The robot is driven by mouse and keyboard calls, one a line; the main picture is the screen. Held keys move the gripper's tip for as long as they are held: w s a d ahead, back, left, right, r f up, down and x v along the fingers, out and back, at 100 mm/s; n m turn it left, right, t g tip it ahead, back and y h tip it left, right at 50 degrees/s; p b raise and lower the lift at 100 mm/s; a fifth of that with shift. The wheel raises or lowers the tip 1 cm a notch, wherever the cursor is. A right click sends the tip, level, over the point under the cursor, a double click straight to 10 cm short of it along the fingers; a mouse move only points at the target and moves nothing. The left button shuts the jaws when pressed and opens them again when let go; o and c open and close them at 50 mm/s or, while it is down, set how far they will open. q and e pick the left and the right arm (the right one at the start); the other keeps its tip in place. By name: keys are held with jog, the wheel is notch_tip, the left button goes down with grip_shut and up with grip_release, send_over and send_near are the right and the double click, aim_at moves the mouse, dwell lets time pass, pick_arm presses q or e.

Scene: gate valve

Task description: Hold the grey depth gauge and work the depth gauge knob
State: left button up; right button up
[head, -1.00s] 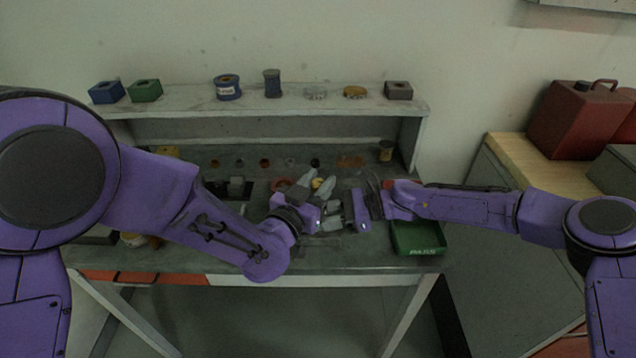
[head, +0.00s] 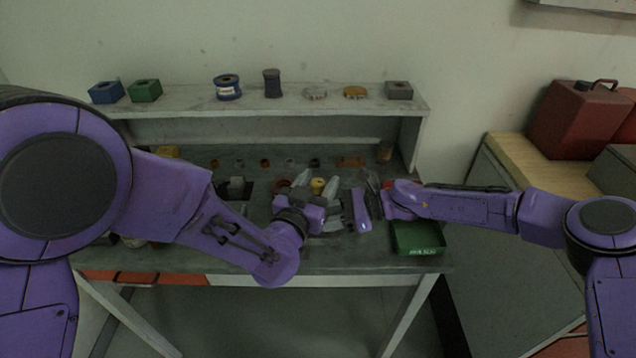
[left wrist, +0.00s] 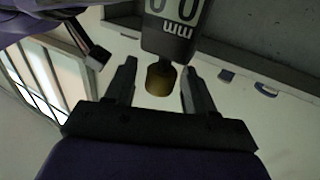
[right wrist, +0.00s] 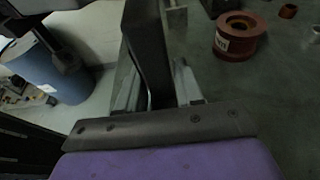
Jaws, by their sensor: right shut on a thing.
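My left gripper (left wrist: 157,75) is open around the knob, with a visible gap on each side. In the head view, the yellowish knob (head: 318,186) sits between the left fingertips (head: 317,181). My right gripper (right wrist: 158,85) is shut on the gauge's dark body (right wrist: 147,40). In the head view, the gauge is mostly hidden by the grippers.
The workbench carries a green tray (head: 418,238) at right and a reddish spool (right wrist: 240,35) near the right gripper. Small rings and parts line the bench's back. The raised shelf (head: 300,102) holds blocks, spools and discs. A blue cylinder (right wrist: 52,72) shows in the right wrist view.

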pick_arm(q)
jog(key=v, duration=1.2)
jog(key=shift+f, duration=0.1)
jog(key=w+a+g+h, duration=0.1)
jog(key=w+a+h, duration=0.1)
jog(key=w+a, duration=0.25)
jog(key=w+d+m+h, duration=0.1)
jog(key=w+d, duration=0.1)
jog(key=d, duration=0.1)
jog(key=w+d+m+g+h, duration=0.1)
jog(key=w+d, duration=0.1)
jog(key=d, duration=0.1)
jog(key=w+d+m+g+h, duration=0.1)
jog(key=w+d, duration=0.1)
jog(key=d, duration=0.1)
jog(key=shift+w+d+f+m, duration=0.2)
jog(key=shift+w+f+m, duration=0.1)
jog(key=shift+m, duration=0.1)
